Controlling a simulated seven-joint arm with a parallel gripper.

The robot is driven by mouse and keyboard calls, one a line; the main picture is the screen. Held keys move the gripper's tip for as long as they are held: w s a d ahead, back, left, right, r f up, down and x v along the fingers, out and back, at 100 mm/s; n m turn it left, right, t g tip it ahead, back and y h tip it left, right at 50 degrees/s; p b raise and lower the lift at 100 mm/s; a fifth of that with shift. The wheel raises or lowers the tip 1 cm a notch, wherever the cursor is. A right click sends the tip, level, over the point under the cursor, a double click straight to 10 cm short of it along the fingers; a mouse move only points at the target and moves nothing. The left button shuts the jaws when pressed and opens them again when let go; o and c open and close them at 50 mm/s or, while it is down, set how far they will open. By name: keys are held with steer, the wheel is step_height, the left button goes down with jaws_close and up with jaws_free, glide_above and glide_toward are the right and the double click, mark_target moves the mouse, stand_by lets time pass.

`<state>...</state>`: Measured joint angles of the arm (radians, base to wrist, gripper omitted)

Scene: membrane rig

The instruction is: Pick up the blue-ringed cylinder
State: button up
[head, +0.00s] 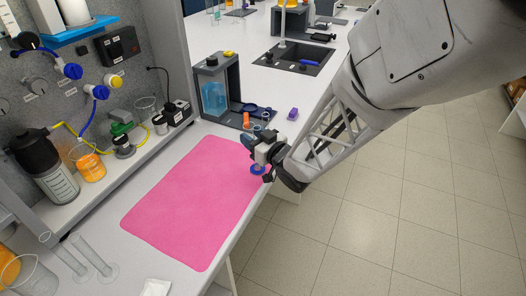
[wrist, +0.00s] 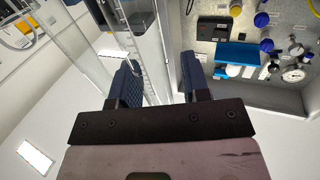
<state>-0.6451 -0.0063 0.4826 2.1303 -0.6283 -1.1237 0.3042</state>
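My gripper (head: 261,152) is low over the right edge of the pink mat (head: 187,203). A blue ring-like foot (head: 258,170) shows just beneath it, on or just above the mat. It looks like the base of the blue-ringed cylinder, whose upper part is mostly hidden by the gripper in the head view. In the wrist view, a clear graduated cylinder (wrist: 150,62) runs between the two dark blue fingers of my gripper (wrist: 163,75). The fingers are apart with the glass between them. Whether both touch it I cannot tell.
Two clear cylinders (head: 94,256) and a beaker (head: 28,277) stand at the lower left. Most of the mat is clear.

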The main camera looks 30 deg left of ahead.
mark_target(259, 130)
jaws_close()
steer(key=shift+r, duration=0.15)
step_height(259, 130, up, 4)
steer(key=shift+f, duration=0.25)
steer(key=s+d+r, duration=0.1)
steer(key=s+d, duration=1)
steer(key=shift+s, duration=0.3)
steer(key=shift+r, duration=0.1)
stand_by(0.7)
